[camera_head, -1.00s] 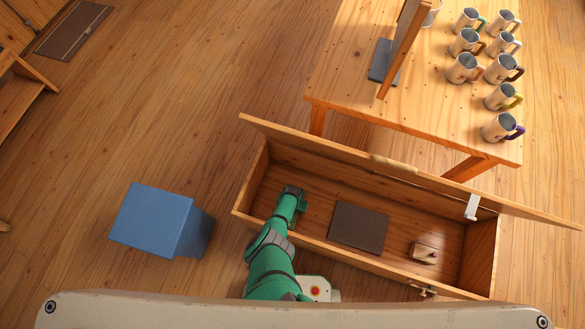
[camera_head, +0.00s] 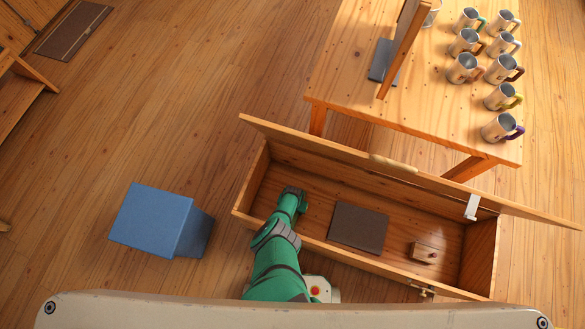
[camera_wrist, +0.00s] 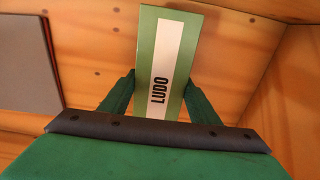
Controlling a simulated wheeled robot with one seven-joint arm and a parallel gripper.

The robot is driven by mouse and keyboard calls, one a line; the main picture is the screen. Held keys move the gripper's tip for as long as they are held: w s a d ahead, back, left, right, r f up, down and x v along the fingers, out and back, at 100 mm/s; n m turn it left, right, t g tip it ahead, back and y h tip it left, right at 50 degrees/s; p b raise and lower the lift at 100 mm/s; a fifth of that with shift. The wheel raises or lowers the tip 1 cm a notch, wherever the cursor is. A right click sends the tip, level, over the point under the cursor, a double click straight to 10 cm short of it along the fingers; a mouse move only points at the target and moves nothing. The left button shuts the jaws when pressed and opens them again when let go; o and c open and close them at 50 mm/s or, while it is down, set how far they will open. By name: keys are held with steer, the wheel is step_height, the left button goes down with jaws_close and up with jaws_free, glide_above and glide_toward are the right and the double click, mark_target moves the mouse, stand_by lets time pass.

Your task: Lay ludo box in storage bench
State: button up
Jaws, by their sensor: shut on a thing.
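The ludo box (camera_wrist: 165,65) is green with a white panel reading LUDO. In the wrist view it stands between the two fingers of my gripper (camera_wrist: 160,95), which is shut on it. The storage bench (camera_head: 480,262) is a long wooden box with its lid (camera_head: 400,175) raised. In the head view my green arm reaches over the front wall into the left part of the bench. My fingers and the ludo box are hidden there by the arm. In the wrist view wooden bench boards surround the box; I cannot tell whether it touches the floor.
A dark flat panel (camera_head: 358,228) lies mid-bench, and a small wooden object (camera_head: 424,252) lies to its right. A latch (camera_head: 425,292) sits on the front wall. A blue box (camera_head: 152,220) stands on the floor at left. A table (camera_head: 430,110) with several mugs stands behind.

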steer(key=o, duration=1.4)
steer(key=shift+r, duration=0.2)
